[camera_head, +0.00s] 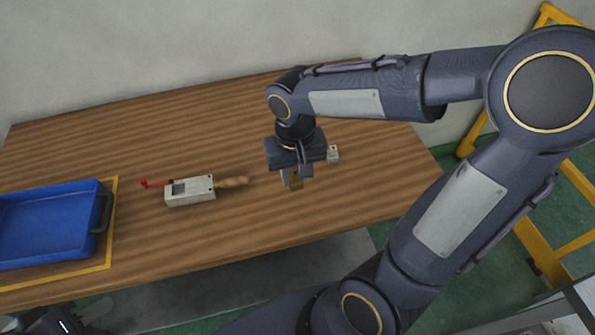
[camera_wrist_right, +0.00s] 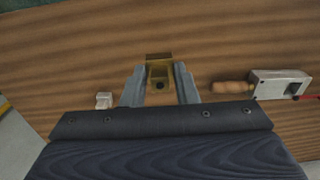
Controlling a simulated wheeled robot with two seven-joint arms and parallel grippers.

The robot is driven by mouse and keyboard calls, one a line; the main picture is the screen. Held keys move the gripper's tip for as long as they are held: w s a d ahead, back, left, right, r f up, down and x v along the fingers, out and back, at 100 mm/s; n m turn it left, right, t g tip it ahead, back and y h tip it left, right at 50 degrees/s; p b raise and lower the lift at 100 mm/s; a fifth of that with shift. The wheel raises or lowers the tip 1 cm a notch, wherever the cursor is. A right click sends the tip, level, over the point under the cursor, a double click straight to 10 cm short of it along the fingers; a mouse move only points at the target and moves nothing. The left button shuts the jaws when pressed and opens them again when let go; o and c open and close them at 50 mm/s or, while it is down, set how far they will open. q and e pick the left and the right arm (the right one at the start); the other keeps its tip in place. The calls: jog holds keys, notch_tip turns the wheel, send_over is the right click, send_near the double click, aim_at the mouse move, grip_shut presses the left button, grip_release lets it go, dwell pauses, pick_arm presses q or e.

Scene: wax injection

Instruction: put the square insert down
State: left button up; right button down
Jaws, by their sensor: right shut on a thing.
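The square insert (camera_head: 297,181) is a small brass-coloured block, held between the fingers of my right gripper (camera_head: 297,177) over the right part of the table. In the right wrist view the insert (camera_wrist_right: 159,73) shows a dark round hole and sits between the two grey fingers (camera_wrist_right: 160,88). The fingers are shut on it. I cannot tell whether its underside touches the wood. A dark part of my left gripper (camera_head: 62,326) shows at the bottom left edge of the head view; its fingers cannot be made out.
The wooden table (camera_head: 110,135) has a grey metal box (camera_head: 190,192) with a wooden handle (camera_head: 232,182) and a red lever (camera_head: 152,184). A blue tray (camera_head: 50,225) is at the left. A small pale block (camera_head: 333,153) lies just beyond my right gripper. Wood around the insert is clear.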

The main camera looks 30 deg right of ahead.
jog(key=w+d+f, duration=0.1)
jog(key=w+f, duration=0.1)
jog(key=w+d+f, duration=0.1)
jog(key=f, duration=0.1)
jog(key=w+d+f, duration=0.2)
jog(key=shift+w+f+p, duration=0.3)
jog(key=shift+w+p, duration=0.05)
jog(key=shift+w+d+f, duration=0.1)
jog(key=shift+d+f, duration=0.05)
jog(key=shift+f, duration=1.55)
jog(key=shift+f, duration=0.25)
jog(key=c, duration=1.1)
grip_release()
jog(key=shift+r, duration=0.15)
